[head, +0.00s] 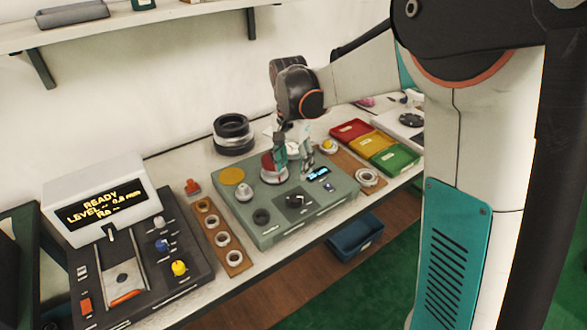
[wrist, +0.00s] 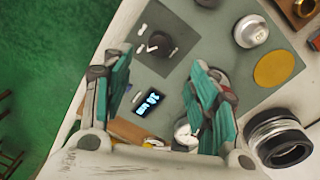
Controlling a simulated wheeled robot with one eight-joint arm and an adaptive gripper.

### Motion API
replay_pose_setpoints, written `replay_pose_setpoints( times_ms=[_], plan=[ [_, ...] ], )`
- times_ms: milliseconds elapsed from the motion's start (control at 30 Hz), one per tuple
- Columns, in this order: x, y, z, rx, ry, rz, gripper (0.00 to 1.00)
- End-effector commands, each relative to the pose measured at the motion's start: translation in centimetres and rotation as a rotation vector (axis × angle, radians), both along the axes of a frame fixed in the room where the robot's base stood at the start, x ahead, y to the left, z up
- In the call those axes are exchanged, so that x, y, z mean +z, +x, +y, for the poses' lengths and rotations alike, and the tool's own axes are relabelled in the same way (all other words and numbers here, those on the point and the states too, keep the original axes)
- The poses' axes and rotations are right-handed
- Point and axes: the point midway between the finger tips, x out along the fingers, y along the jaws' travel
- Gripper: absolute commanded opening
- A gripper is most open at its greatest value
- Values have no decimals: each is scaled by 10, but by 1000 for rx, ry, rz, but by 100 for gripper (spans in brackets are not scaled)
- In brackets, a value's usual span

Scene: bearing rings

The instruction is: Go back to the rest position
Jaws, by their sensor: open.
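My gripper (head: 291,167) is open over the grey-green console (head: 290,222) on the bench. In the wrist view its two teal fingers (wrist: 162,82) stand apart, with the console's small lit display (wrist: 152,102) visible between them and nothing held. A red-and-silver round part (head: 272,170) shows close to the left finger in the head view. Whether they touch I cannot tell. A pale ring (head: 367,177) lies on the brown strip to the right. Several more rings lie on the brown strip (head: 222,239) left of the console.
Red (head: 351,130), yellow (head: 372,145) and green (head: 394,159) trays lie to the right. A gauge with a READY screen (head: 100,202) stands at left. A shelf (head: 110,30) hangs above.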

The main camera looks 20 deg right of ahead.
Motion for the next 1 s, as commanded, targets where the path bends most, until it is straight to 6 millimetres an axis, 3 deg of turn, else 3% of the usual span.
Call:
replay_pose_setpoints(
  times_ms=[467, 800, 1000],
  plan=[
    [8, -8, -1, 24, 2, -18, 54],
    [60, -70, -4, 245, -2, -180, 54],
    [80, -112, -5, 391, -26, -286, 54]
  ],
)
